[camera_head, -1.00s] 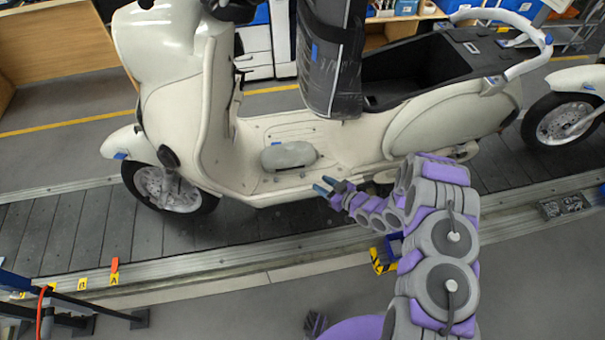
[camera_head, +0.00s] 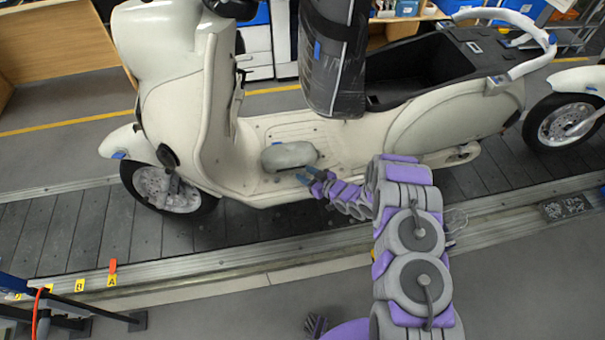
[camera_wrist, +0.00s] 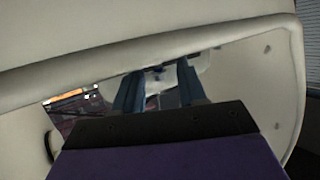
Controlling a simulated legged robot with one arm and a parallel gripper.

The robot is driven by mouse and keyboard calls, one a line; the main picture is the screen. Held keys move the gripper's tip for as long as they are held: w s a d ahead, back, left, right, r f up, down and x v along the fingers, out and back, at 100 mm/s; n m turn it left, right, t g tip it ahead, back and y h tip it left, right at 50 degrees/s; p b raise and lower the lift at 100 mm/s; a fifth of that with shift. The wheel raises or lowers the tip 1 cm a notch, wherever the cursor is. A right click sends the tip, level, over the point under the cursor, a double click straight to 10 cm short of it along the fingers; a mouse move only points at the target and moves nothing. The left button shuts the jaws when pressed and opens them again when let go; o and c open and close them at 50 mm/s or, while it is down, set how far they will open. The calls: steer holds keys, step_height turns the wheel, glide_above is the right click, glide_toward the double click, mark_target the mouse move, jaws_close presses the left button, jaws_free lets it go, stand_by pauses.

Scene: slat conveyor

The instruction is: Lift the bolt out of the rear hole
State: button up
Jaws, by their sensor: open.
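My gripper (camera_head: 310,176) is at the near edge of the cream scooter's floor (camera_head: 335,150), just right of the grey rounded lump (camera_head: 290,156) lying there. In the wrist view, my gripper (camera_wrist: 158,72) has its two blue-grey fingers apart, with a gap between them. A small dark spot shows in that gap against a pale part; I cannot tell whether it is the bolt or a hole. No bolt can be made out for sure in either view. Small dark round marks (camera_wrist: 267,48) show on the cream panel (camera_wrist: 285,85) at the right of the wrist view.
The scooter's cream body (camera_head: 200,100) rises left of the floor. A dark wrapped column (camera_head: 333,70) stands behind my gripper. The seat opening (camera_head: 405,75) is at the right. The slat conveyor (camera_head: 60,235) runs below, with a metal rail (camera_head: 240,265) along its near side.

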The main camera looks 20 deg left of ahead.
steer(key=shift+d+r, duration=0.1)
steer(key=shift+d, duration=0.2)
steer(key=c, duration=0.5)
jaws_close()
